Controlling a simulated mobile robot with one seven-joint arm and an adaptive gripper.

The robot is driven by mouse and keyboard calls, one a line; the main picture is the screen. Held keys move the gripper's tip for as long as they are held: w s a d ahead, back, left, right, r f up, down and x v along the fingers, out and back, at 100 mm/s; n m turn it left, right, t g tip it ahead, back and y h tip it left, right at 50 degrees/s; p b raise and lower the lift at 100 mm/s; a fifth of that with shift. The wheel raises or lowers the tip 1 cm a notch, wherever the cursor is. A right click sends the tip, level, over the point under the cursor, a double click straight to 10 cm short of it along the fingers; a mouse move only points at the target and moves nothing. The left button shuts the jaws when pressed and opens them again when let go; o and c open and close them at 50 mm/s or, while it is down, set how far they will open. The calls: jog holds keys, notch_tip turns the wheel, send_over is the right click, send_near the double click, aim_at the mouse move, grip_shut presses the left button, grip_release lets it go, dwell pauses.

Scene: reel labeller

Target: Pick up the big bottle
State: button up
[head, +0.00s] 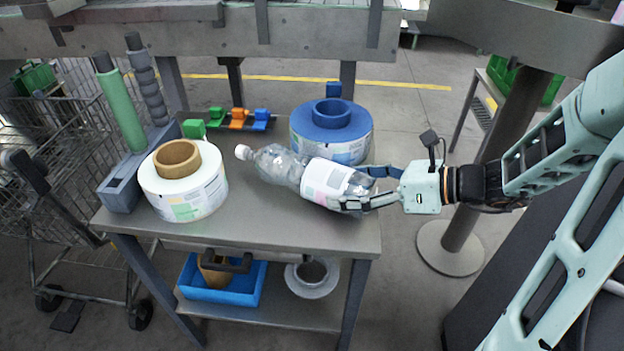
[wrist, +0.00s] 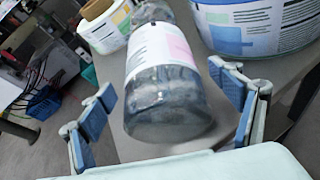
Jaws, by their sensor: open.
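The big bottle (head: 325,180) is clear plastic with a white label and a white cap. It lies on its side on the grey table (head: 260,225), cap to the left, base toward my gripper. My gripper (head: 366,187) comes from the right, with its fingers at the base end of the bottle. In the wrist view the bottle (wrist: 165,85) shows base first, between the two blue-padded fingers of my gripper (wrist: 165,125). The fingers are open, with a gap on both sides of the bottle. Whether a finger touches it cannot be told.
A reel with a blue core (head: 332,128) stands just behind the bottle. A white label reel (head: 183,185) stands to its left. A grey holder with upright rollers (head: 135,160) is at the table's left edge. A blue bin (head: 222,283) sits on the lower shelf.

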aim_at(328, 186)
jog(key=b+x, duration=0.1)
jog(key=x, duration=0.3)
jog(key=shift+d+f+b, duration=0.1)
jog(key=shift+f+b, duration=0.1)
jog(key=shift+b, duration=0.1)
jog(key=shift+w+a+f, duration=0.1)
jog(key=shift+w+a, duration=0.05)
jog(key=shift+a, duration=0.3)
jog(key=shift+c, duration=0.4)
jog(key=c, duration=1.8)
jog(key=shift+c, duration=1.4)
